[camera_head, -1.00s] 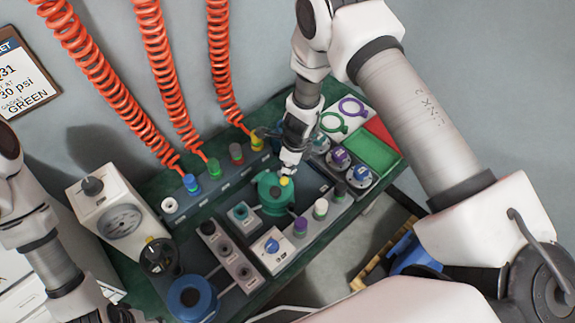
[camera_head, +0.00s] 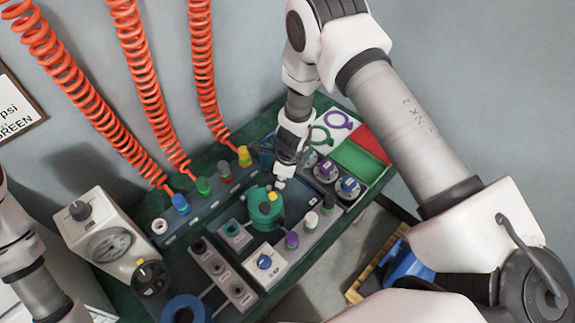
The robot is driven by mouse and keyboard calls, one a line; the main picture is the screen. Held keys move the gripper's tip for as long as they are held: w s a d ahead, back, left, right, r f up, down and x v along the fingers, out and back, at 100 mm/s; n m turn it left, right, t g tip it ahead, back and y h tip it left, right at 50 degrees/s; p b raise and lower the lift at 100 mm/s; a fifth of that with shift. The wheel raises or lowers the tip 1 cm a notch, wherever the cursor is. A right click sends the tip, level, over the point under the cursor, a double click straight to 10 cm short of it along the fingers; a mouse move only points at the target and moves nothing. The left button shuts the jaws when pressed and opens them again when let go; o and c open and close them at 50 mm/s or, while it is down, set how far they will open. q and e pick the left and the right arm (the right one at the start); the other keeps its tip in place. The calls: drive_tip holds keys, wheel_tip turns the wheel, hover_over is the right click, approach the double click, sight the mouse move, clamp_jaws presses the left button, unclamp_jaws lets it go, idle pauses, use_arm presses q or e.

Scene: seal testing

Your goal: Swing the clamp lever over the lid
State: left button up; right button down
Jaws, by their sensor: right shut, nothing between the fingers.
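The teal round vessel with its lid (camera_head: 264,210) sits in the middle of the green bench. A yellow knob (camera_head: 272,196) shows at the top of it; I take this for the end of the clamp lever, but the lever's arm is too small to make out. My right gripper (camera_head: 280,184) is shut and empty, pointing down just behind and right of the yellow knob. I cannot tell whether its tips touch the knob. My left arm (camera_head: 40,290) enters at the left edge; its gripper is out of the picture.
Coiled orange hoses hang behind a row of coloured plugs (camera_head: 203,186). A white gauge box (camera_head: 105,235) stands left. A valve block with a blue knob (camera_head: 264,262) and purple, white and black knobs stand in front. Green (camera_head: 360,158) and red trays lie back right.

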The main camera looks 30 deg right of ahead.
use_arm(q)
drive_tip(key=r+p, duration=0.2)
drive_tip(key=r, duration=0.1)
drive_tip(key=r+p, duration=0.2)
drive_tip(key=shift+s+d, duration=0.2)
drive_tip(key=shift+s, duration=0.2)
use_arm(e)
drive_tip(key=s+d+r, duration=0.2)
drive_tip(key=d+r, duration=0.1)
drive_tip(key=r, duration=0.8)
